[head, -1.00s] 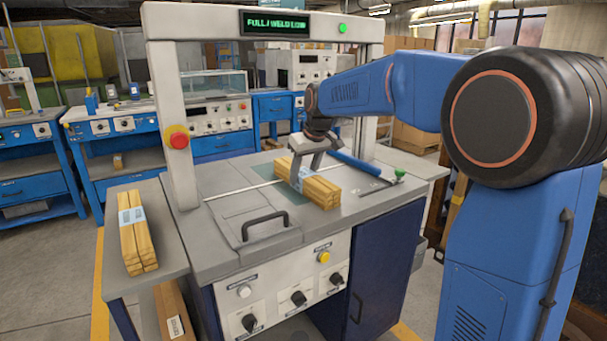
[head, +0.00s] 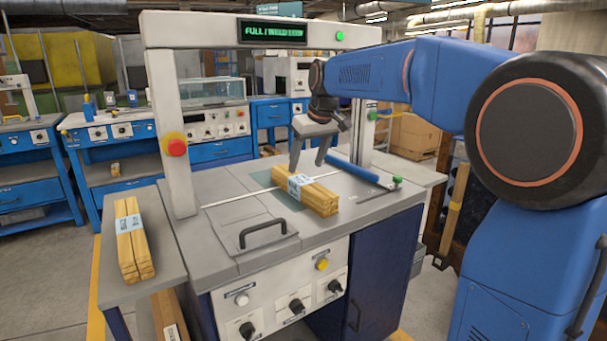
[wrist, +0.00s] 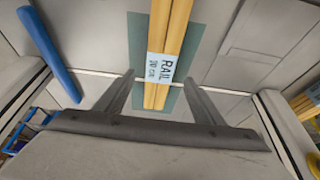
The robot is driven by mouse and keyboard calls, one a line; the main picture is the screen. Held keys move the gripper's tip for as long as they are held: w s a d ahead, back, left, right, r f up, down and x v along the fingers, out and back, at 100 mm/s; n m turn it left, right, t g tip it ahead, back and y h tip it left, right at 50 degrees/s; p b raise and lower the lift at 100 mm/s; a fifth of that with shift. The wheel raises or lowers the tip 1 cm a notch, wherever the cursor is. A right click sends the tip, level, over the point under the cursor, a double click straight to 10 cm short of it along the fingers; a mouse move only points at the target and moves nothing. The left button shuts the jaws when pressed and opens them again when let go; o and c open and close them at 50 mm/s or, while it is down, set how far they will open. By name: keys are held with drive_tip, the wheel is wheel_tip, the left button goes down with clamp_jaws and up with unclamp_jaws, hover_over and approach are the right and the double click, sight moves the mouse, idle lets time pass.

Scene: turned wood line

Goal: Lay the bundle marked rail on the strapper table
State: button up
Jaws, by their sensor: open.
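The bundle of wooden strips (head: 318,199) lies flat on the grey strapper table (head: 190,235), under the white arch. Its pale blue label reads RAIL in the wrist view, where the bundle (wrist: 178,22) runs over a dark green patch. My gripper (head: 307,165) is open and empty, above the bundle and apart from it. In the wrist view its two fingers (wrist: 158,78) are spread on either side of the bundle's line. The label's smaller second line is hard to read.
A second labelled bundle (head: 131,250) lies on the side table (head: 165,215) at the left. A blue bar (head: 350,171) lies on the table right of the rail bundle. The arch's posts (head: 180,120) stand close by. A black handle (head: 263,231) rises at the front.

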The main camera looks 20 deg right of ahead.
drive_tip(key=s+d+f+m, duration=0.1)
drive_tip(key=s+d+f, duration=0.1)
drive_tip(key=s, duration=0.9)
drive_tip(key=s+d+f+m, duration=0.1)
drive_tip(key=s+d, duration=0.1)
drive_tip(key=s, duration=0.8)
drive_tip(key=s+d+f+m+h, duration=0.1)
drive_tip(key=s+d+f, duration=0.1)
drive_tip(key=s+f, duration=1.3)
drive_tip(key=s, duration=0.4)
drive_tip(key=shift+s+f+m+t, duration=0.25)
drive_tip(key=shift+f+m+t, duration=0.05)
